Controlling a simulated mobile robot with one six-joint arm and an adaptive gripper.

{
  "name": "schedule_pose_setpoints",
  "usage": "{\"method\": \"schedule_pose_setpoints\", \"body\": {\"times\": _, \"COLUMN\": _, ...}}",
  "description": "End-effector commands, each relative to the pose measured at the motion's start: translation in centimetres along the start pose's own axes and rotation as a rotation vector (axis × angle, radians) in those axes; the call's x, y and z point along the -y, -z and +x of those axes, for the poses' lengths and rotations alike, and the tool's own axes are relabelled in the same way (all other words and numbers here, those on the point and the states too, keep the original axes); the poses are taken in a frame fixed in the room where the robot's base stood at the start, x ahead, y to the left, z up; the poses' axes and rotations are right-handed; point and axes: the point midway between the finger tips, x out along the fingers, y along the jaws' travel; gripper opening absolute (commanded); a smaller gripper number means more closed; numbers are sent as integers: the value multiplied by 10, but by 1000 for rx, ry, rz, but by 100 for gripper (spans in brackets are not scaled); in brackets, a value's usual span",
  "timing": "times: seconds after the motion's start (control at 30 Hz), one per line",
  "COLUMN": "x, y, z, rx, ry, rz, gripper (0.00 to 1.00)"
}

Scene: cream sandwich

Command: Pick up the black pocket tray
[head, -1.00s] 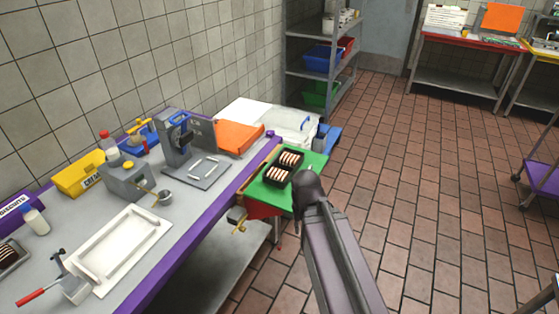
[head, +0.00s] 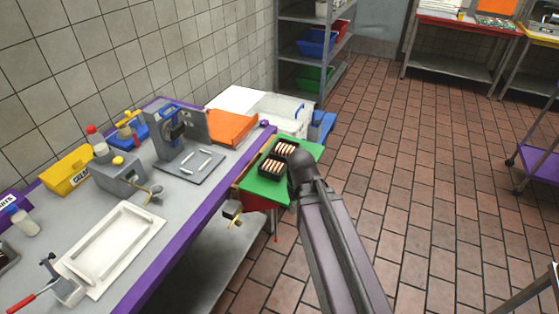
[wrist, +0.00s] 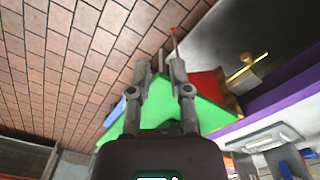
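The green board (wrist: 158,108) shows behind the fingers; the tray cannot be made out there.
A purple-edged bench (head: 197,226) runs along the left with a white tray (head: 108,249), a press (head: 185,150) and an orange tray (head: 231,127). A clear bin (head: 284,111) stands behind the board. A shelf rack (head: 311,45) is at the back. Open tiled floor lies right.

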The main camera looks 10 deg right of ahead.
Motion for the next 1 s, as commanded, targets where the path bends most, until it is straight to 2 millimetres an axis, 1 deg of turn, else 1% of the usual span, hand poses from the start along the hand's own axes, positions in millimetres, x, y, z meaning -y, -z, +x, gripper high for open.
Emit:
{"method": "schedule_pose_setpoints", "body": {"times": 0.03, "x": -2, "y": 12, "z": -6, "rx": -2, "ry": 3, "rz": -24, "gripper": 26}}
{"method": "schedule_pose_setpoints", "body": {"times": 0.07, "x": -2, "y": 19, "z": -9, "rx": -4, "ry": 5, "rz": -45, "gripper": 26}}
{"method": "schedule_pose_setpoints", "body": {"times": 0.17, "x": -4, "y": 47, "z": -20, "rx": -11, "ry": 13, "rz": -127, "gripper": 26}}
{"method": "schedule_pose_setpoints", "body": {"times": 0.27, "x": -7, "y": 83, "z": -35, "rx": -21, "ry": 22, "rz": -238, "gripper": 26}}
{"method": "schedule_pose_setpoints", "body": {"times": 0.5, "x": -16, "y": 182, "z": -72, "rx": -60, "ry": 44, "rz": -560, "gripper": 26}}
{"method": "schedule_pose_setpoints", "body": {"times": 0.6, "x": -20, "y": 218, "z": -85, "rx": -76, "ry": 50, "rz": -684, "gripper": 26}}
{"method": "schedule_pose_setpoints", "body": {"times": 0.63, "x": -22, "y": 227, "z": -88, "rx": -81, "ry": 51, "rz": -716, "gripper": 26}}
{"method": "schedule_pose_setpoints", "body": {"times": 0.7, "x": -24, "y": 245, "z": -94, "rx": -90, "ry": 52, "rz": -785, "gripper": 26}}
{"method": "schedule_pose_setpoints", "body": {"times": 0.8, "x": -26, "y": 262, "z": -100, "rx": -101, "ry": 53, "rz": -855, "gripper": 26}}
{"method": "schedule_pose_setpoints", "body": {"times": 0.9, "x": -28, "y": 271, "z": -102, "rx": -107, "ry": 53, "rz": -894, "gripper": 26}}
{"method": "schedule_pose_setpoints", "body": {"times": 1.0, "x": -28, "y": 273, "z": -102, "rx": -110, "ry": 53, "rz": -908, "gripper": 26}}
